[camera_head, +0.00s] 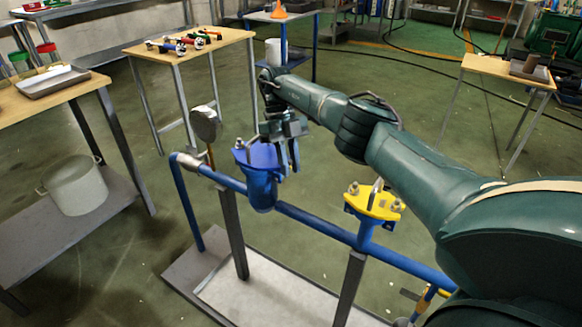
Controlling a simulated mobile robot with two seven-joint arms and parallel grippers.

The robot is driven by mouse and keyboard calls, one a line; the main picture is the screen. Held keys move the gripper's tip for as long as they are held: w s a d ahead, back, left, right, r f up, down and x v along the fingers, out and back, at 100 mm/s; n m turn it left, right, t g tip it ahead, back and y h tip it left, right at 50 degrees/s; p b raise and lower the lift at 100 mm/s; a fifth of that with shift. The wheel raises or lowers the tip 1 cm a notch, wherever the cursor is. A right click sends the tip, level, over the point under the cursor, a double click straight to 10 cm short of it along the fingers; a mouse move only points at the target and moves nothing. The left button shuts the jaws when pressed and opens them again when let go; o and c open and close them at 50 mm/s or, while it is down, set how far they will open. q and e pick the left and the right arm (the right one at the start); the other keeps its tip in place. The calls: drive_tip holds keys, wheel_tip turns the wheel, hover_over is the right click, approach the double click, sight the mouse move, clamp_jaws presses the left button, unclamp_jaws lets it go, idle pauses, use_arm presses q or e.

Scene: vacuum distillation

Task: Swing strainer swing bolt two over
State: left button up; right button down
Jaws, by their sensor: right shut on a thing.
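The blue strainer (262,190) sits in the blue pipe line, with a flat blue cover (256,157) on top. A small pale bolt (240,146) shows at the cover's left edge. My right arm reaches in from the right, and my right gripper (290,163) is at the right side of the strainer's cover. Its fingers point down and are shut on a swing bolt, which is mostly hidden between them. I cannot tell the bolt's tilt. My left gripper is not in view.
A yellow flange (374,201) with upright bolts stands on the pipe to the right. A round gauge (206,123) stands left of the strainer. Wooden tables (196,55) with tools and a grey pot (74,186) are farther left. Open floor lies behind the pipe.

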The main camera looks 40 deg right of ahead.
drive_tip(key=c, duration=1.5)
unclamp_jaws()
drive_tip(key=shift+c, duration=0.2)
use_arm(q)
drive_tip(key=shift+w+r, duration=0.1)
